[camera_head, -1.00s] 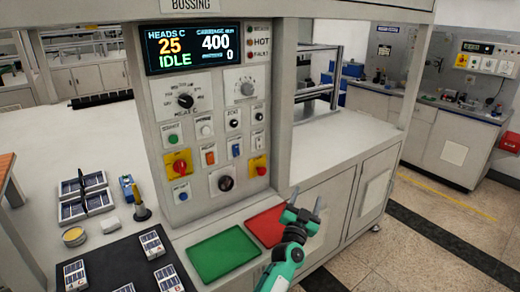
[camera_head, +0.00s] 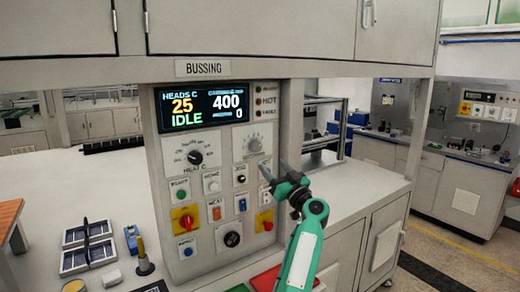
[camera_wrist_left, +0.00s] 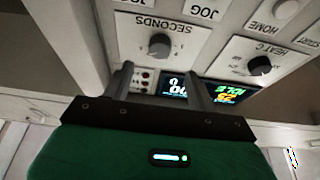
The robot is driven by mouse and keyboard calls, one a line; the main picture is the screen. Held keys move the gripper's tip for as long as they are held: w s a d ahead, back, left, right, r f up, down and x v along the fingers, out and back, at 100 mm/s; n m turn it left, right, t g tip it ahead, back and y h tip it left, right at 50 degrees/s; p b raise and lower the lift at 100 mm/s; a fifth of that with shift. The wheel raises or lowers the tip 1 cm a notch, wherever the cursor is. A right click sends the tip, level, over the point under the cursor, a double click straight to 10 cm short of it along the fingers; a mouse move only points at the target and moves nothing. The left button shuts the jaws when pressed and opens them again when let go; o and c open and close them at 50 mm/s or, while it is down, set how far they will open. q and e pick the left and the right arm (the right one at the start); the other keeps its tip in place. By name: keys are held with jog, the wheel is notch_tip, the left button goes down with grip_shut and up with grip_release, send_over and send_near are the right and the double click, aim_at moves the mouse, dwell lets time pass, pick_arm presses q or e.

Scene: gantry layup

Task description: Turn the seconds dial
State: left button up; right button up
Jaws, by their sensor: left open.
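The seconds dial (camera_head: 255,145) is a dark grey knob on a white plate at the upper right of the control panel (camera_head: 213,208). In the left wrist view, upside down, the SECONDS knob (camera_wrist_left: 159,45) shows clearly, with its plate lettering. My left gripper (camera_head: 274,168) is open and empty, just below and to the right of the dial in the head view. In the left wrist view its two fingers (camera_wrist_left: 160,80) stand either side of the knob's line, apart from it. My right gripper is not in view.
The HEAT C dial (camera_head: 195,157) is left of the seconds dial. Below are several buttons, a red-on-yellow switch (camera_head: 185,220) and a black knob (camera_head: 232,239). The display (camera_head: 203,106) reads 25, IDLE, 400 and 0. A red tray (camera_head: 270,279) lies below the arm.

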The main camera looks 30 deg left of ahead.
aim_at(258, 149)
pick_arm(q)
jog(key=p+x, duration=0.2)
jog(key=x, duration=0.6)
jog(key=shift+w+a+r, duration=0.15)
jog(key=shift+w+a, duration=0.05)
jog(key=shift+a, duration=0.25)
jog(key=c, duration=1)
